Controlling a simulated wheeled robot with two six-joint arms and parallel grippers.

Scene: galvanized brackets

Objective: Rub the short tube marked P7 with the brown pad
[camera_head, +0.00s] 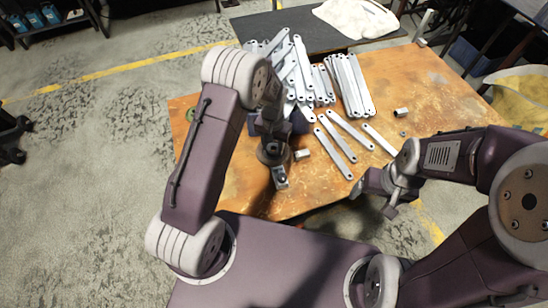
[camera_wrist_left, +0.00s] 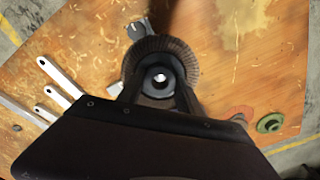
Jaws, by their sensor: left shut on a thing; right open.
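My left gripper (camera_head: 272,150) is shut on a round brown pad (camera_wrist_left: 135,66) with a bristly rim and a dark hub. In the left wrist view, the pad sits between the fingers of the left gripper (camera_wrist_left: 160,92), above the table. A short grey tube (camera_head: 302,154) lies on the table just right of the left gripper; it is partly hidden in the left wrist view (camera_wrist_left: 115,87). Another short tube (camera_head: 401,112) lies farther right. No P7 mark is readable on either. My right gripper (camera_head: 372,194) is open and empty near the table's front right edge.
A small metal block with a hole (camera_head: 280,179) sits at the front edge of the table (camera_head: 240,185). Several flat brackets (camera_head: 350,85) are piled at the back, with some loose ones (camera_head: 335,146) nearer. A green round part (camera_wrist_left: 269,123) lies beside a reddish disc (camera_wrist_left: 240,112). The table's left front is clear.

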